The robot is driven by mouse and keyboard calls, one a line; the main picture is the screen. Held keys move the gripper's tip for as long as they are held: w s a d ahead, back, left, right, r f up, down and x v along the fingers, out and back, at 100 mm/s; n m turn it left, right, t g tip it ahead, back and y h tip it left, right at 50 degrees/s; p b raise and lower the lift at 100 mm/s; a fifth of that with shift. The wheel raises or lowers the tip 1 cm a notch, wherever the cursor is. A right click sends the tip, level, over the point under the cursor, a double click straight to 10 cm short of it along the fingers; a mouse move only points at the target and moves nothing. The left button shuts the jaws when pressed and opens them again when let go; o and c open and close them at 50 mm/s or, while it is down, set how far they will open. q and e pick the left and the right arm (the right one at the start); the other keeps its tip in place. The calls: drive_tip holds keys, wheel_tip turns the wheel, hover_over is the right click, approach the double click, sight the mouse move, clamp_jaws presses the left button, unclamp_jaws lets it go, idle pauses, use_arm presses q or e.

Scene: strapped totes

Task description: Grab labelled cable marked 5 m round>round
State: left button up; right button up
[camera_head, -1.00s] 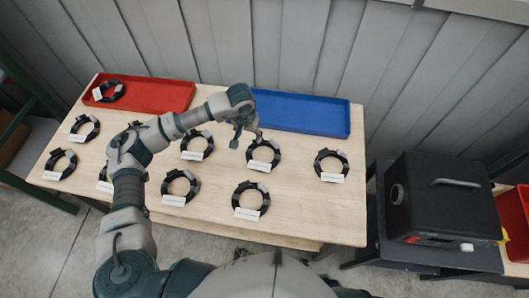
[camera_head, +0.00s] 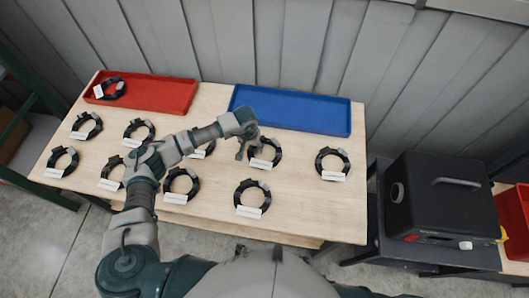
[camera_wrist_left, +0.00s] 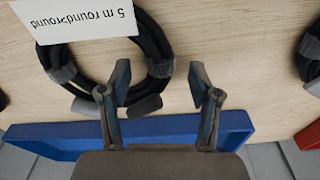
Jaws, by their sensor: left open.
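The cable labelled 5 m round>round (camera_wrist_left: 157,42) is a black coil lying on the table, its white label upside down in the left wrist view. In the head view the coil beneath my left gripper (camera_head: 278,154) appears to be this one. My left gripper (camera_head: 246,152) is open and empty at the coil's left side. In the left wrist view the fingertips (camera_wrist_left: 160,75) appear on either side of one edge of the coil. I cannot tell how far above the table they are. My right gripper is not in view.
Several similar labelled coils lie on the wooden table (camera_head: 310,215). A blue tray (camera_head: 300,112) and a red tray (camera_head: 165,93) holding one coil (camera_head: 121,89) stand at the back. A black case (camera_head: 440,200) is at the right.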

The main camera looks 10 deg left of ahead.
use_arm(q)
drive_tip(key=c, duration=1)
clamp_jaws()
drive_tip(key=shift+d, duration=0.2)
drive_tip(key=shift+r, duration=0.2)
